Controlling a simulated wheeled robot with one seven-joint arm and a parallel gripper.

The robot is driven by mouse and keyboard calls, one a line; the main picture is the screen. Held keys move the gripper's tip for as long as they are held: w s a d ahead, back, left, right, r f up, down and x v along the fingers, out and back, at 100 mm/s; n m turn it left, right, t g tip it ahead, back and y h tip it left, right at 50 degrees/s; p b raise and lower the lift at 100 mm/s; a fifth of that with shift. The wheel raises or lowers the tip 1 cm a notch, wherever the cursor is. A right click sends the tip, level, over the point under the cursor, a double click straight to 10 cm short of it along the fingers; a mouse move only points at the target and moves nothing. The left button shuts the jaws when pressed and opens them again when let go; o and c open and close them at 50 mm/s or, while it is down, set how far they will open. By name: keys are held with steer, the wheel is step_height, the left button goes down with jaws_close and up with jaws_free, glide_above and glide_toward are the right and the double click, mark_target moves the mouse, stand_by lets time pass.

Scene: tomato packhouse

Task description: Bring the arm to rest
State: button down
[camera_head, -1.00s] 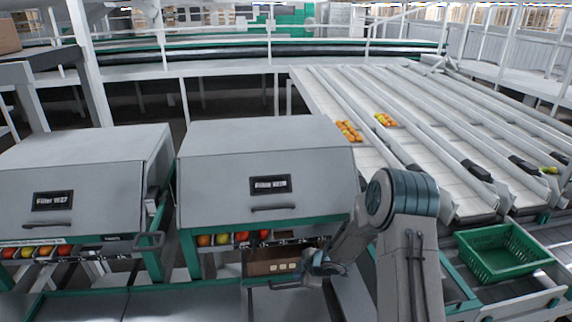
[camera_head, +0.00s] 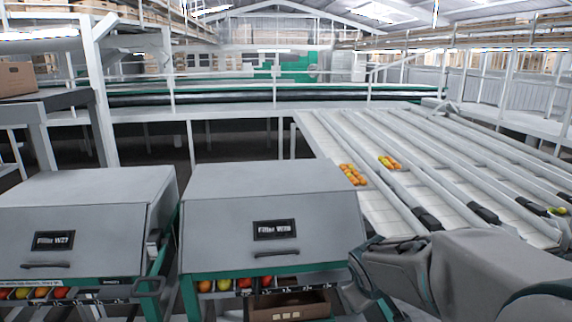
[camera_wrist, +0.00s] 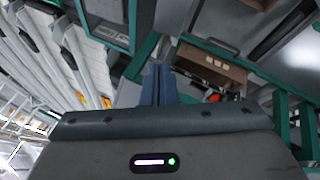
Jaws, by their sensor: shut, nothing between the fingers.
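My gripper shows in the wrist view, its two bluish fingers (camera_wrist: 158,84) together with nothing held between them. Beyond the fingers in that view is an open brown box (camera_wrist: 212,66) under a filler. In the head view my arm's grey links fill the lower right, and the gripper itself is out of that view. The arm is folded near my body, apart from the filler W28 cabinet (camera_head: 262,215) to its left.
Another grey filler cabinet, W27 (camera_head: 85,215), stands at the left. The brown box (camera_head: 290,305) sits below the nearer filler. White sorting lanes (camera_head: 400,215) carry orange tomatoes (camera_head: 353,174) at the right. A railed walkway (camera_head: 250,112) crosses behind.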

steer(key=s+a+r+m+g+y, duration=0.2)
steer(key=s+m, duration=0.3)
steer(key=s, duration=1.2)
steer(key=shift+s+a+r+m, duration=0.25)
steer(key=shift+a+r+m, duration=0.05)
steer(key=shift+a+r, duration=0.35)
